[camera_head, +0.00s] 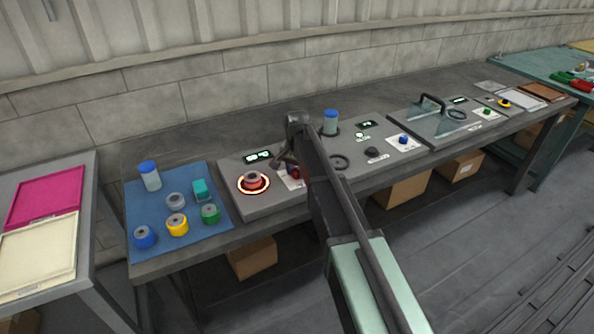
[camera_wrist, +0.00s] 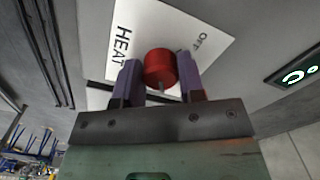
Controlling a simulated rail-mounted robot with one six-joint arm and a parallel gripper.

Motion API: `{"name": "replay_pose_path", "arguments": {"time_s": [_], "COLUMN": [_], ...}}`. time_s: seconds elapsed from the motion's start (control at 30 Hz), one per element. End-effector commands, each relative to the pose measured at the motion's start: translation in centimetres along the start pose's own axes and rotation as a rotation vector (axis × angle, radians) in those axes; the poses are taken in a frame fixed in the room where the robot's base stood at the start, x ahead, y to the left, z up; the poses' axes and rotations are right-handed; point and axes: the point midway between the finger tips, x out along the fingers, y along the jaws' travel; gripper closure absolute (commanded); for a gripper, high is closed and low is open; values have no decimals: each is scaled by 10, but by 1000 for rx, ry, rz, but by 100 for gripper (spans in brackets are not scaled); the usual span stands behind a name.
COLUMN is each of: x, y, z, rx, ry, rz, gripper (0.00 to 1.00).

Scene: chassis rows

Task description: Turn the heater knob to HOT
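The red heater knob (camera_wrist: 160,68) stands on a white plate (camera_wrist: 205,35) printed "HEAT" and "OFF"; no "HOT" mark is in sight. My gripper (camera_wrist: 160,76) has one finger on each side of the knob, and both fingers appear to touch it. A small grey pointer shows on the knob's near side. In the head view the red knob (camera_head: 296,173) is partly hidden by my arm, and my gripper (camera_head: 286,158) reaches down at it. A ring with a bright red-orange glow (camera_head: 253,183) lies left of the knob.
A lit display (camera_head: 258,157) sits behind the ring. A blue mat (camera_head: 160,217) with jars and coloured spools lies to the left. A blue-capped jar (camera_head: 330,122), a black knob (camera_head: 377,153) and a blue knob (camera_head: 403,139) are to the right of my arm.

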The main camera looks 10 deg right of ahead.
Motion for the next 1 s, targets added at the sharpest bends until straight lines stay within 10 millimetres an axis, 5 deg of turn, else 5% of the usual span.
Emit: {"name": "replay_pose_path", "arguments": {"time_s": [0.13, 0.47, 1.0], "x": [0, -4, -110], "y": [0, 0, 0], "z": [0, 0, 0], "rx": [0, -1, -1], "ry": [0, 1, 0], "rz": [0, -1, 0], "gripper": [40, 39, 39]}}
